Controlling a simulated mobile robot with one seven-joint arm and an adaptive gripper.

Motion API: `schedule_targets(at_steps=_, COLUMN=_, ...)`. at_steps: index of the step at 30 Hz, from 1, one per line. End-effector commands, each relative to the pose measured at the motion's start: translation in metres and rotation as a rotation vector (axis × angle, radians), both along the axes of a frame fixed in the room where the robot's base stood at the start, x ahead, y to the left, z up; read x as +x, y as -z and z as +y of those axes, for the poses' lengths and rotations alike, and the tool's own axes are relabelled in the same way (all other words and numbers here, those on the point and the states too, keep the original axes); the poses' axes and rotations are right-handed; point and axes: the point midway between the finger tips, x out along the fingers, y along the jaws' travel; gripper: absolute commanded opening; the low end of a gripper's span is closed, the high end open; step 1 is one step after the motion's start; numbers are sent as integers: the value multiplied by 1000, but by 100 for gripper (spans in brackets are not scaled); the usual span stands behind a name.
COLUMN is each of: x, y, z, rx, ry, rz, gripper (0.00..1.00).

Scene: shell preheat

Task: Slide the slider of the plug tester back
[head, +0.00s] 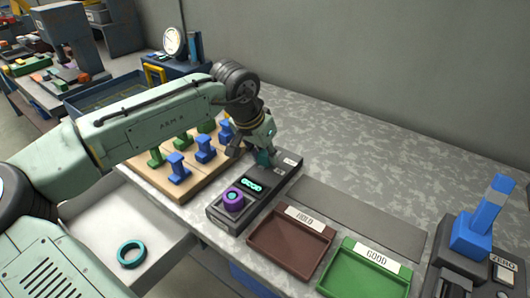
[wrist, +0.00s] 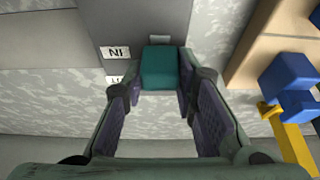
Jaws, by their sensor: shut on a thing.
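The plug tester (head: 222,214) is a dark grey box on the speckled worktop, with a purple knob (head: 233,200) and a lit teal display (head: 251,185) on its top. Its teal slider (head: 264,157) is at the far end, beside small white labels. My gripper (head: 257,154) is above that end, with its fingers down at the slider. In the wrist view the teal slider block (wrist: 160,69) sits between the two purple-padded fingertips, and my gripper is shut on it. A label reading "IN" (wrist: 115,52) is beside it on the tester. The fingers partly hide the slider in the head view.
A wooden board (head: 178,189) with blue and green pegs stands close left of the tester. A brown HOLD tray (head: 290,240) and a green GOOD tray (head: 362,272) lie to its right. The worktop's back right is clear.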

Motion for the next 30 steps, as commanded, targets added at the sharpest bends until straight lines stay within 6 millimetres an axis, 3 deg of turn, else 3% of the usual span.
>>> schedule_targets(at_steps=8, x=1, y=0, z=0, rx=0, ry=-1, rz=-1, gripper=0)
schedule_targets(at_steps=18, x=37, y=-2, z=-27, rx=-3, ry=-2, rz=-3, gripper=0)
schedule_targets(at_steps=28, x=42, y=-2, z=-29, rx=-2, ry=-5, rz=-7, gripper=0)
schedule_targets(at_steps=29, x=42, y=-2, z=-29, rx=-3, ry=-5, rz=-8, gripper=27)
schedule_targets(at_steps=30, x=43, y=-2, z=-29, rx=-4, ry=-5, rz=-9, gripper=29)
